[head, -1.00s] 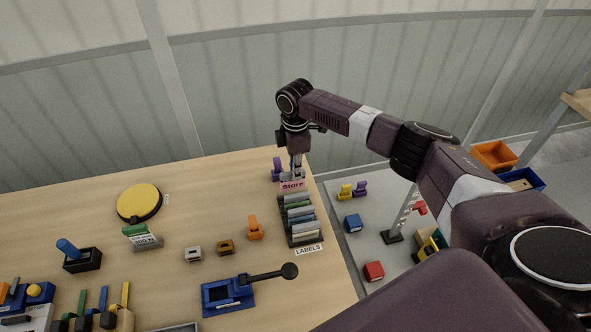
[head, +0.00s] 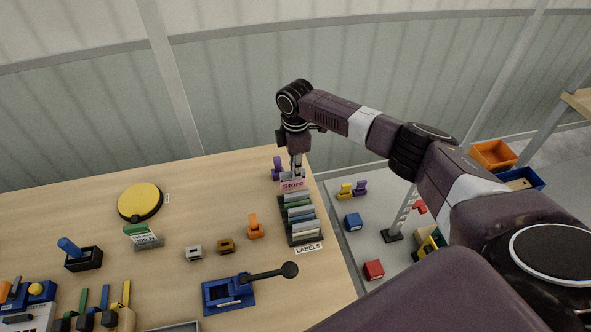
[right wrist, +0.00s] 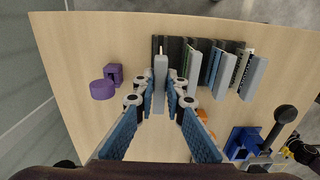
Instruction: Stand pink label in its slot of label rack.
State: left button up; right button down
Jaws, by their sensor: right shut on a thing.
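The pink label (head: 292,184) reads "Store" and stands upright at the far end of the label rack (head: 287,234). My right gripper (head: 297,172) points down and is shut on the label's upper part. In the right wrist view, the label (right wrist: 160,78) shows edge-on between the fingers (right wrist: 160,92), over the left end of the dark rack (right wrist: 174,47). Its lower edge is hidden, so I cannot tell whether it is inside a slot. Several other labels stand leaning in the rack. My left gripper is not in view.
A purple object (right wrist: 102,89) stands close beside the rack's far end. An orange object (head: 255,228) and a blue fixture with a black-knobbed lever (head: 228,294) lie left of the rack. The table's right edge runs close along the rack.

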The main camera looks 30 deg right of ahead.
aim_at(296, 189)
jog(key=shift+f+b, duration=1.2)
jog(key=shift+f, duration=0.85)
jog(key=c, duration=1.9)
grip_release()
jog(key=shift+r, duration=0.25)
notch_tip(296, 189, up, 12)
jog(key=shift+f, duration=0.2)
jog(key=shift+s+f, duration=0.1)
